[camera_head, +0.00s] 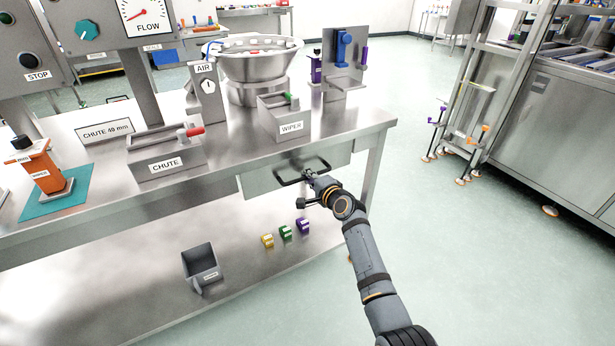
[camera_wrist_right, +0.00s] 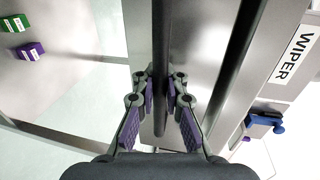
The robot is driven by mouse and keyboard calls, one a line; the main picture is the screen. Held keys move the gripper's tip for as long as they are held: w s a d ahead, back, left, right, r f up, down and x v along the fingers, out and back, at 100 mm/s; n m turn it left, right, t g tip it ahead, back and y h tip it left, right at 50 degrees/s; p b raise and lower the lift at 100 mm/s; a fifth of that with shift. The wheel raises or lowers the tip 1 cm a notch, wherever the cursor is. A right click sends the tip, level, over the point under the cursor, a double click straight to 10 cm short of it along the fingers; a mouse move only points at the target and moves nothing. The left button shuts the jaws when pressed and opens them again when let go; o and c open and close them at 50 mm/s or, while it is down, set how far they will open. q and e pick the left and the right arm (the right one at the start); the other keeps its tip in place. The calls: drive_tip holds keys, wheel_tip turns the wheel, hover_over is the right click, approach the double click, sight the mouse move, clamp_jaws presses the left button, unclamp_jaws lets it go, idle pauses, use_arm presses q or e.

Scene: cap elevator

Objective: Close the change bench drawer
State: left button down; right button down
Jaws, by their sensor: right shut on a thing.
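The change bench drawer (camera_head: 258,184) is a steel front under the bench top, below the WIPER box. Its dark bar handle (camera_head: 318,160) sticks out towards me. My right gripper (camera_head: 309,176) is at this handle, its arm coming up from the lower right. In the right wrist view the purple-padded fingers (camera_wrist_right: 161,88) stand on both sides of the dark handle bar (camera_wrist_right: 158,45), shut on it. A dark strip runs along the drawer front there; I cannot tell how far out the drawer is. My left gripper is not in view.
The steel bench top (camera_head: 230,145) holds the WIPER box (camera_head: 285,120), CHUTE box (camera_head: 165,155) and a bowl feeder (camera_head: 258,70). On the lower shelf are a grey bin (camera_head: 200,265) and yellow, green and purple parts (camera_head: 285,232).

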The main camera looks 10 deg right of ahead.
drive_tip(key=c, duration=1.6)
unclamp_jaws()
drive_tip(key=shift+s+d+r, duration=0.1)
drive_tip(key=shift+s+r, duration=0.05)
drive_tip(key=shift+o, duration=1)
drive_tip(key=shift+s, duration=0.2)
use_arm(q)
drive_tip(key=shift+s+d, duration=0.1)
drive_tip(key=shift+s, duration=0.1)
use_arm(e)
drive_tip(key=v, duration=1.1)
drive_tip(key=shift+s, duration=0.3)
drive_tip(key=shift+d, duration=0.1)
